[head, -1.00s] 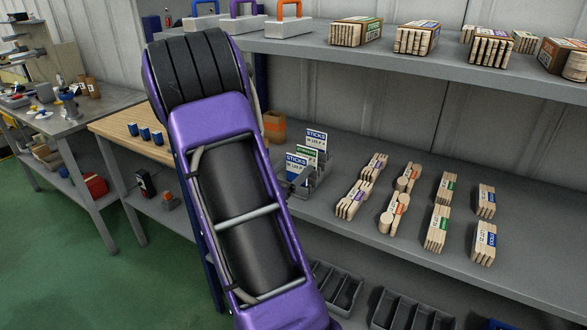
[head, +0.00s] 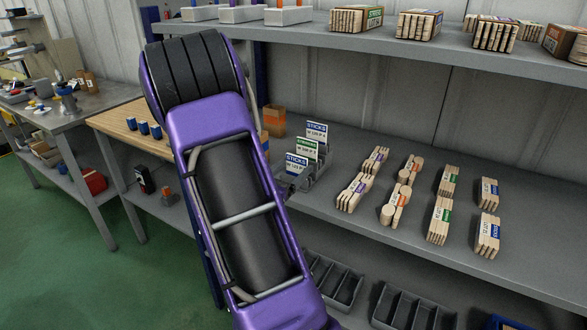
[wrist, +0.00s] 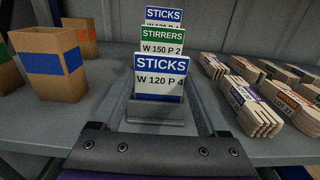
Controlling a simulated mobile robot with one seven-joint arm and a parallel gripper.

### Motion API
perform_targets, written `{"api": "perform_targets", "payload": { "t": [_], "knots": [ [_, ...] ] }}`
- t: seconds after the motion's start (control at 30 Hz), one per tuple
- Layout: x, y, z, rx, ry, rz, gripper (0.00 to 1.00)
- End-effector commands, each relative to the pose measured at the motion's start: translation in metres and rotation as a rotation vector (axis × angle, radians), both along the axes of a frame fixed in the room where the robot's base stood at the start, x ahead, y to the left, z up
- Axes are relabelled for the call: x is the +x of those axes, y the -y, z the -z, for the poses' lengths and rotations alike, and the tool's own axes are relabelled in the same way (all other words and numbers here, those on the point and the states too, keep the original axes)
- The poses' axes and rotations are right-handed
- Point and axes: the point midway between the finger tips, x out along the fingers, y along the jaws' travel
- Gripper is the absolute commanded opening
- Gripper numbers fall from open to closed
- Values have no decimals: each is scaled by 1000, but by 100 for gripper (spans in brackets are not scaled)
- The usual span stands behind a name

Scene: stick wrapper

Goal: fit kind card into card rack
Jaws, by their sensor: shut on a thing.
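The card rack (wrist: 175,113) is grey and stands on the shelf, centred in the wrist view. Three cards stand upright one behind another at it. The front kind card (wrist: 160,78) has a blue band and reads STICKS, W 120 P 4. Behind it is a green-banded STIRRERS card (wrist: 162,40), W 150 P 2, then another blue STICKS card (wrist: 164,15). My gripper (wrist: 160,100) is shut on the front card at the rack's near end. Whether the card's lower edge is seated is hidden. In the head view my arm hides most of the gripper beside the front card (head: 296,163).
Bundles of wooden sticks (head: 441,220) lie in rows right of the rack. Cardboard boxes (wrist: 47,62) stand on the left. An upper shelf (head: 400,48) runs overhead with more bundles. Grey trays (head: 410,308) sit below.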

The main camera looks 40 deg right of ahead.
Motion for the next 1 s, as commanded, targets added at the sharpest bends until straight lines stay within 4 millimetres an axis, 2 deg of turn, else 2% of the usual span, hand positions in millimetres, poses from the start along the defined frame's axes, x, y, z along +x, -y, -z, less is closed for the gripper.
{"api": "perform_targets", "payload": {
  "t": [0.07, 0.1, 0.2, 0.47, 0.57, 0.77, 1.0],
  "knots": [
    [0, 0, 3, 0, 0, 0, 14],
    [0, 0, 1, 0, 0, 0, 83],
    [0, 0, 1, 0, 0, 0, 100],
    [0, -1, 1, 0, 0, 0, 100],
    [-1, -9, 2, 2, -1, -3, 100],
    [-11, -45, 1, 2, -2, -6, 100],
    [-28, -103, 1, 1, -1, -7, 100]
  ]
}}
